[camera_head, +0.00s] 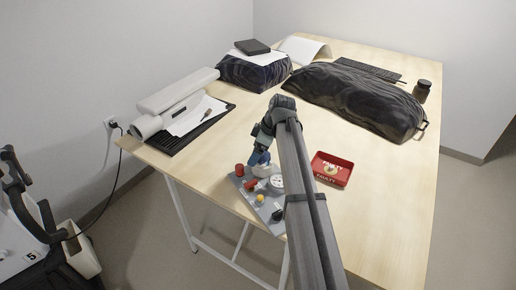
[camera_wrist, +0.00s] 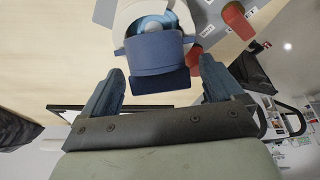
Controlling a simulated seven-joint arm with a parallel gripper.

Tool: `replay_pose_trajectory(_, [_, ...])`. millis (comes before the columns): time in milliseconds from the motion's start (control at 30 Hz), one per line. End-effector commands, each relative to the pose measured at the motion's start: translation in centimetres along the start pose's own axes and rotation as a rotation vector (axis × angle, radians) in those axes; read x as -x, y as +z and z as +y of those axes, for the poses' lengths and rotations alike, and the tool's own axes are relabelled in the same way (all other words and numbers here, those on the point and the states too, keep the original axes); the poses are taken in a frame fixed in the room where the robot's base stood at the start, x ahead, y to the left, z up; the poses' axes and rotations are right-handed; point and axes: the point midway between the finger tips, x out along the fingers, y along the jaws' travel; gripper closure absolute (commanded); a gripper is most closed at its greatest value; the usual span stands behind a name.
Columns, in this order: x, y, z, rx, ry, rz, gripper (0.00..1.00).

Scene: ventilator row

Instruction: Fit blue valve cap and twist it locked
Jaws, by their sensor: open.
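The blue valve cap (camera_wrist: 155,52) is a blue collar-like piece with a darker block on its near side. In the wrist view it sits against a white round body (camera_wrist: 128,14), which also shows in the head view (camera_head: 263,171) on the grey board (camera_head: 240,184). I cannot tell whether the cap is locked. My gripper (camera_wrist: 160,78) is open, with its two blue-grey fingers apart on either side of the cap's near block. No finger clearly touches it. In the head view my gripper (camera_head: 262,152) is just above the board, and my arm hides part of it.
The board also holds a red cap (camera_head: 239,170), a red piece (camera_head: 250,185), a yellow knob (camera_head: 260,198) and a white dial (camera_head: 277,182). A red tray marked FAULTY (camera_head: 343,180) holds a small pale item.

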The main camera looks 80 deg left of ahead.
Motion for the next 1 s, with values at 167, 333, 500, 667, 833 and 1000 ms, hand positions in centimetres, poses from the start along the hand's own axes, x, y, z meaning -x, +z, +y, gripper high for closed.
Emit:
replay_pose_trajectory(167, [0.02,-0.01,0.0,0.0,0.0,0.0,0.08])
replay_pose_trajectory(333, [0.03,-0.01,0.0,0.0,0.0,0.0,0.25])
replay_pose_trajectory(500, [0.03,-0.01,0.0,0.0,0.0,0.0,0.41])
replay_pose_trajectory(667, [0.04,-0.01,0.0,0.0,0.0,0.0,0.56])
replay_pose_trajectory(833, [0.04,-0.01,0.0,0.0,0.0,0.0,0.43])
replay_pose_trajectory(1000, [0.04,-0.01,0.0,0.0,0.0,0.0,0.57])
